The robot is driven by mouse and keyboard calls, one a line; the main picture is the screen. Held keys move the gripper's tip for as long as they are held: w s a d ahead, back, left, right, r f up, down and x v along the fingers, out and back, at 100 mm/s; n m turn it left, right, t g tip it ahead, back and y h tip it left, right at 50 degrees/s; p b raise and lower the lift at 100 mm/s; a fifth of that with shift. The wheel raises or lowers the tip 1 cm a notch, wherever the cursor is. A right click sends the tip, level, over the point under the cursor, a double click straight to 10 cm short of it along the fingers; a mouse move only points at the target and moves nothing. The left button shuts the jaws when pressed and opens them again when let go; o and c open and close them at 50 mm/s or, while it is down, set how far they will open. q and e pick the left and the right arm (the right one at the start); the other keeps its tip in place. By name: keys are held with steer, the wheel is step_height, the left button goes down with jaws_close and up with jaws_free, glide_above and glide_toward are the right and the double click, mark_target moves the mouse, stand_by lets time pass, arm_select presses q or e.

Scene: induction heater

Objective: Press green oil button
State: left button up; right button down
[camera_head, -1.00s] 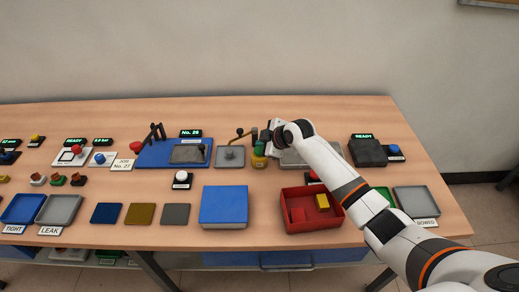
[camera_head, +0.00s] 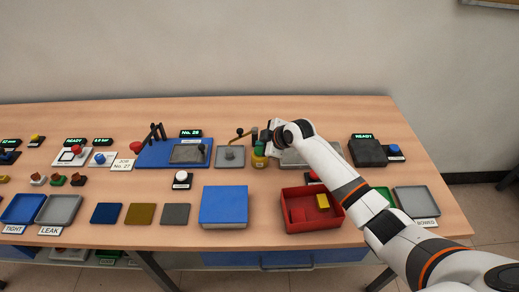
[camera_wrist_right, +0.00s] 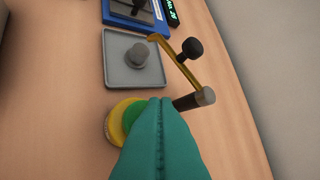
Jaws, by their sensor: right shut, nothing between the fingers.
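The green button (camera_wrist_right: 131,116) sits on a round yellow base (camera_wrist_right: 118,108) in the right wrist view. In the head view the yellow base (camera_head: 259,161) stands right of a small grey tray, with the green part (camera_head: 259,149) on top. My right gripper (camera_wrist_right: 158,101) is shut and empty. Its teal fingers lie over the right part of the green button and hide it. I cannot tell whether the tips touch the button. In the head view my right gripper (camera_head: 267,138) is close above the button. My left gripper is not in view.
A grey tray (camera_wrist_right: 150,76) with a grey knob is beside the button. A brass lever with black knob (camera_wrist_right: 191,48) and a dark cylinder (camera_wrist_right: 194,99) are close to the fingers. A red bin (camera_head: 305,224) and a blue block (camera_head: 224,205) are nearer the table's front.

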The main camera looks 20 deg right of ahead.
steer(key=shift+f, duration=0.2)
steer(key=shift+f, duration=0.25)
steer(key=shift+f+b, duration=0.55)
stand_by(0.9)
steer(key=shift+r, duration=0.1)
steer(key=shift+r+p, duration=0.85)
step_height(320, 180, up, 5)
steer(key=p, duration=0.4)
steer(key=shift+r, duration=0.1)
stand_by(2.3)
